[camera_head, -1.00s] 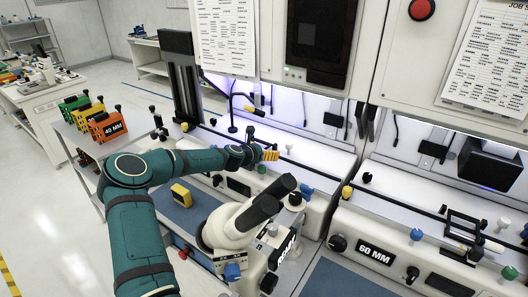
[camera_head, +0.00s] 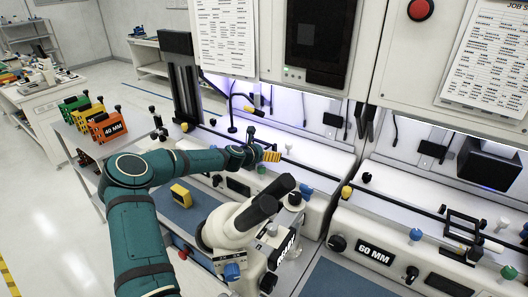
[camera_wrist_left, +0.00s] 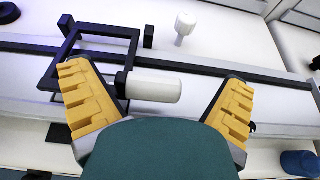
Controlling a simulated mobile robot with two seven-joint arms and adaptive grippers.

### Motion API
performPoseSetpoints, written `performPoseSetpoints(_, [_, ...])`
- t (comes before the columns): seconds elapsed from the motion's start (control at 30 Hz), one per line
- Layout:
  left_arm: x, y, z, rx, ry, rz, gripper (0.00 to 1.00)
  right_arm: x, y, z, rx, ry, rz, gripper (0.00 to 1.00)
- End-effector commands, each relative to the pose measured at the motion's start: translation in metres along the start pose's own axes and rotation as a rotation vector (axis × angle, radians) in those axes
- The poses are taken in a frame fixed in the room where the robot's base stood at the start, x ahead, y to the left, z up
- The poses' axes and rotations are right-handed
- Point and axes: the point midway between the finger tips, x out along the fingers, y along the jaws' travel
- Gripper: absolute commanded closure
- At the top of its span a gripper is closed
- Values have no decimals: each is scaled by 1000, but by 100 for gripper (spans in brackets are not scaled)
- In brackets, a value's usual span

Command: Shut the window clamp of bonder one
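My left gripper (camera_head: 270,156) reaches over the rail of the left bonder (camera_head: 315,180). In the left wrist view its yellow fingers (camera_wrist_left: 155,75) are spread wide. A white cylindrical handle (camera_wrist_left: 155,89) with a black collar lies between them, apart from the right finger; contact with the left finger is unclear. The handle joins the black window clamp frame (camera_wrist_left: 108,30), which is partly covered by the left finger. In the head view that clamp is hidden by the gripper. My right gripper is not in view.
A white microscope (camera_head: 235,228) stands in front of the left bonder. A yellow block (camera_head: 181,195) lies on the blue mat (camera_head: 205,212). The right bonder, labelled 60 MM (camera_head: 376,253), has a similar black frame (camera_head: 462,222). A white knob (camera_wrist_left: 186,24) stands behind the rail.

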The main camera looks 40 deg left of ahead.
Motion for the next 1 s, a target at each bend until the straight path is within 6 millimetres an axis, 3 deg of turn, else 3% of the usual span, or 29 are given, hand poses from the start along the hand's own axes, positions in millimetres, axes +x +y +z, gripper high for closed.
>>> performPoseSetpoints(0.23, [-7,3,-1,0,0,5,0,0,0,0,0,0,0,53])
performPoseSetpoints(1.0, [-70,2,0,0,-1,6,0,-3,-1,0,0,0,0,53])
